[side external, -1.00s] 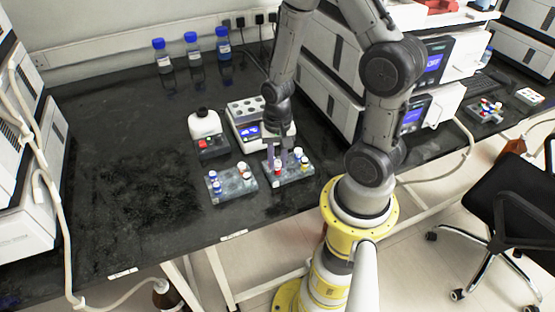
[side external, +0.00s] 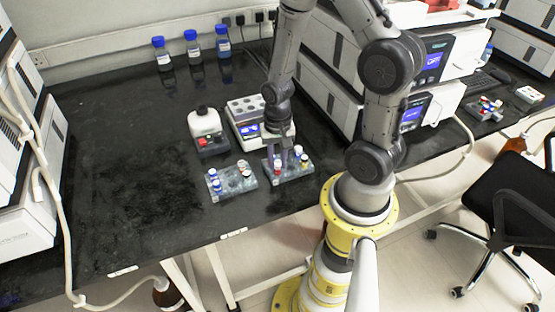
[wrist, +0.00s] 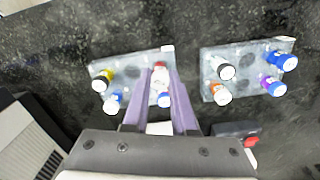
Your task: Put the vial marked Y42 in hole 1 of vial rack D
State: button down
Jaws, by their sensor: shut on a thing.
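My gripper (wrist: 161,88) is over the left rack in the wrist view (wrist: 101,70), with its two purple fingers shut on a red-marked vial (wrist: 160,67). In the side view my gripper (side external: 281,160) is over the right-hand of two grey racks (side external: 290,177). The held vial is at or in that rack; I cannot tell how deep it sits. A blue vial (wrist: 163,99) also shows between the fingers, nearer the palm. Vial marks and rack letters are too small to read.
The other grey rack (side external: 236,186) stands just left in the side view and holds several vials. The table at left is clear.

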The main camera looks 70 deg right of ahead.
jog(key=shift+f, duration=0.6)
dwell(0.3)
jog(key=c, duration=0.6)
grip_release()
jog(key=shift+c, duration=0.2)
jog(key=shift+o, duration=0.2)
jog(key=shift+o, duration=1.4)
jog(key=shift+r, duration=0.15)
jog(key=shift+r, duration=2.85)
